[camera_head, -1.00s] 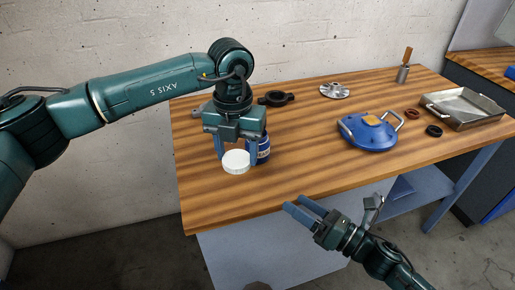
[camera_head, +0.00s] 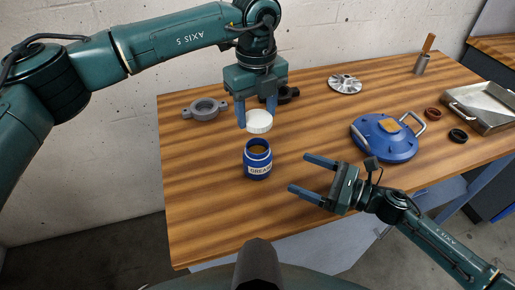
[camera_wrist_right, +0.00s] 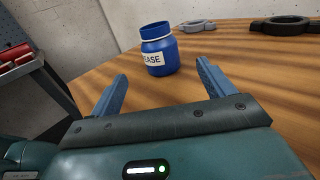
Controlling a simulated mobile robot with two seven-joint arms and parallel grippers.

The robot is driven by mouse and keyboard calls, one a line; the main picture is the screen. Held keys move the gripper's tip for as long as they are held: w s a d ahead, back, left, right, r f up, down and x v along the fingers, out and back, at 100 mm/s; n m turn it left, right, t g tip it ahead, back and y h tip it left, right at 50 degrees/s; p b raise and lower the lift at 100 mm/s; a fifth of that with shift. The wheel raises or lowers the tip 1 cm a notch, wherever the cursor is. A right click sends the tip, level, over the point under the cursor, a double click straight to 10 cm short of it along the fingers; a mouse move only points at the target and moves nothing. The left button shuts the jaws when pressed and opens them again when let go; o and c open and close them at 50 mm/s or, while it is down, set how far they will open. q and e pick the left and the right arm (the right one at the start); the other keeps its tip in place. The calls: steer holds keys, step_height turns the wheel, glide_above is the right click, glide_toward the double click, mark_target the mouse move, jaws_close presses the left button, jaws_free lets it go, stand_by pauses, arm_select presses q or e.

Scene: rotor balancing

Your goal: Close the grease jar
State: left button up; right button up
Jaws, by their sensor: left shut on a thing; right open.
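The blue grease jar (camera_head: 257,163) stands upright and uncovered on the wooden table, with brownish grease visible in its mouth. It also shows in the right wrist view (camera_wrist_right: 159,52), beyond and between the fingers. My left gripper (camera_head: 257,112) is shut on the white lid (camera_head: 259,121), behind the jar and apart from it in the head view. My right gripper (camera_head: 305,176) is open and empty, its fingers pointing left toward the jar, to the right of it. In the right wrist view its open fingers (camera_wrist_right: 160,88) do not touch the jar.
A grey bearing housing (camera_head: 204,109) lies at the back left and a black one (camera_head: 288,94) behind my left gripper. A silver impeller (camera_head: 345,84), a blue cover (camera_head: 385,141), dark rings (camera_head: 458,135) and a metal tray (camera_head: 484,104) occupy the right. The front left table is clear.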

mark_target(271, 160)
arm_select(q)
steer(key=shift+w, duration=0.15)
arm_select(e)
steer(key=shift+w, duration=0.15)
arm_select(q)
steer(key=shift+r, duration=0.1)
arm_select(e)
steer(key=shift+a, duration=0.1)
steer(key=x, duration=1.2)
steer(key=c, duration=1.3)
arm_select(q)
steer(key=shift+w+f, duration=0.1)
steer(key=shift+f, duration=2.45)
